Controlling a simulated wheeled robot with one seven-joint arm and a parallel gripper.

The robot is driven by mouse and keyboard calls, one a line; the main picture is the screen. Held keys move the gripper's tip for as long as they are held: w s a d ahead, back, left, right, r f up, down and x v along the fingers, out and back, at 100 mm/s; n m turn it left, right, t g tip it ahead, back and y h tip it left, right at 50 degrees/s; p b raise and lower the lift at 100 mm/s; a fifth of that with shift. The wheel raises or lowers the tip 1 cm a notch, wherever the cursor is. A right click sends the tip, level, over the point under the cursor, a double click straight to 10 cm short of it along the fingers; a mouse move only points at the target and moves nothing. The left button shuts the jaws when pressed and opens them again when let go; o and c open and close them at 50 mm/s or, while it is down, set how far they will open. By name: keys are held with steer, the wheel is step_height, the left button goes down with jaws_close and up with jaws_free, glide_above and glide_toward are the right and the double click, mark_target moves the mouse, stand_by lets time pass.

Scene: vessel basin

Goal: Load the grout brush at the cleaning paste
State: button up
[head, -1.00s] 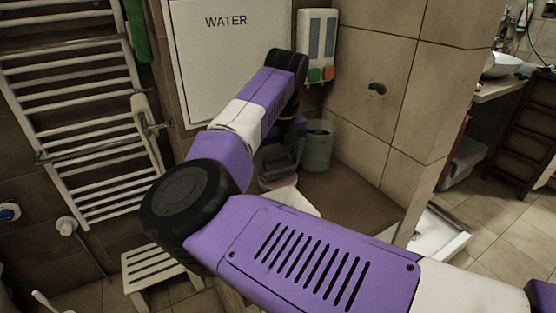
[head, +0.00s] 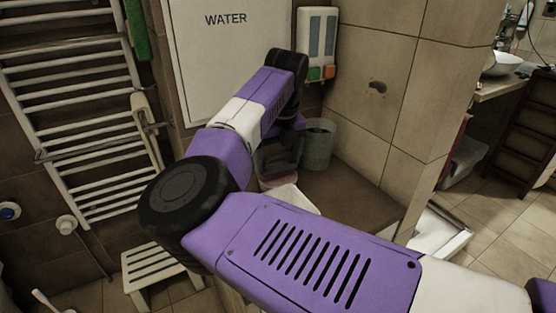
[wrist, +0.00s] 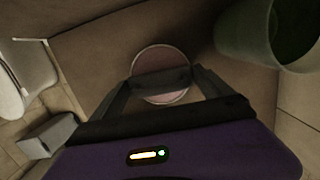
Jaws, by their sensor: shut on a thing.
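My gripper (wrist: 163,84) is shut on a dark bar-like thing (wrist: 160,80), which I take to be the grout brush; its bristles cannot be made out. The bar spans between the two fingers. A round, shallow dish with a pinkish face and pale rim (wrist: 163,60), likely the cleaning paste, lies on the brown ledge beyond the bar, which crosses over part of it. Whether they touch cannot be told. In the head view my gripper (head: 278,156) points down in the corner, and the pinkish dish (head: 272,183) shows just below it, partly hidden.
A grey-green bucket (head: 318,146) stands on the ledge right of my gripper; it shows at upper right in the wrist view (wrist: 256,38). A grey block (wrist: 48,135) is at lower left there. Tiled walls, a dispenser (head: 317,45) and a WATER panel (head: 226,60) enclose the corner.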

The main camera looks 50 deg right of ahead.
stand_by(0.4)
steer(key=shift+r+p, duration=2.15)
steer(key=shift+r, duration=1.35)
